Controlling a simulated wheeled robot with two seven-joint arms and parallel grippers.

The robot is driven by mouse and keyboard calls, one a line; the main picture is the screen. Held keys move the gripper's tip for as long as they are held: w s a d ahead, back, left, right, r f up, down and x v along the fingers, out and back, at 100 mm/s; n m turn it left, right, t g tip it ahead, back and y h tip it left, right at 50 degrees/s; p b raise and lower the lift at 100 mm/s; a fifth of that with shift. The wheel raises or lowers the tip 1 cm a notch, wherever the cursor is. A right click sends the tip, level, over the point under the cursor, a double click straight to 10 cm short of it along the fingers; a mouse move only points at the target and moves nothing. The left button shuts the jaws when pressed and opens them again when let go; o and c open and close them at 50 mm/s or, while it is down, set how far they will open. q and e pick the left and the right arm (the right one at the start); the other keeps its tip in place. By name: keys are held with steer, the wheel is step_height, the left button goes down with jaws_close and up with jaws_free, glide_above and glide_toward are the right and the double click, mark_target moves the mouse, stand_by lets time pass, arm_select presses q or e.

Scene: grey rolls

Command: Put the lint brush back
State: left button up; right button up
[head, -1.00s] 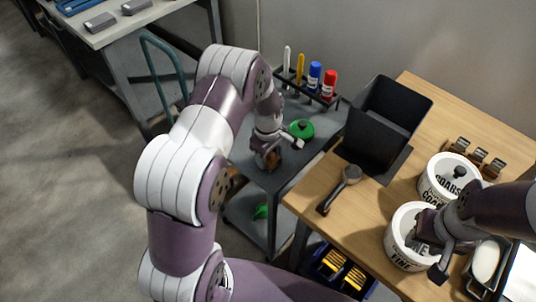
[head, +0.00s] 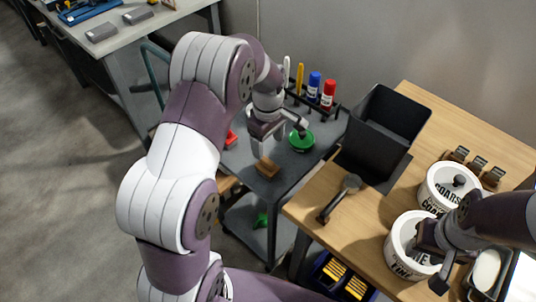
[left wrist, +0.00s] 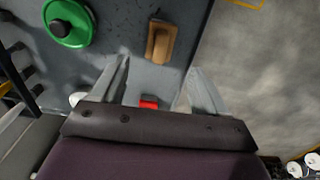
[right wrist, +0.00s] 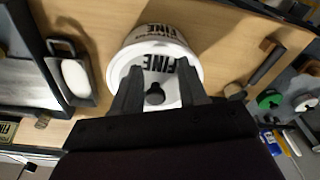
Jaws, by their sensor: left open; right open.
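A small brown wooden block, possibly the lint brush, lies on the grey cart top (head: 266,167); the left wrist view shows it with a paler raised strip (left wrist: 161,40). My left gripper (head: 267,146) is open and empty above the cart, apart from the block, which lies beyond its fingertips. A dark-handled tool with a round grey head (head: 340,197) lies on the wooden table; I cannot tell if it is a brush. My right gripper (right wrist: 157,92) is open at the white FINE canister (right wrist: 185,55), its fingers on either side of the black lid knob (right wrist: 155,94).
A green disc with a black knob (head: 301,141) and a red item (head: 231,138) are on the cart. A rack with markers (head: 313,88) stands at its back. A black bin (head: 385,125), COARSE canister (head: 447,186) and small clips (head: 475,168) are on the table.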

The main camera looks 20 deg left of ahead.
arm_select(q)
steer(key=s+d+r+m, duration=0.2)
steer(key=s+m, duration=0.5)
steer(key=s, duration=0.1)
steer(key=s+d+r+m+t, duration=0.1)
steer(key=s+d+r+m, duration=0.1)
steer(key=s+m, duration=0.5)
steer(key=shift+s+r, duration=0.35)
steer(key=shift+s, duration=0.7)
steer(key=shift+d+m, duration=0.1)
steer(key=shift+m, duration=0.2)
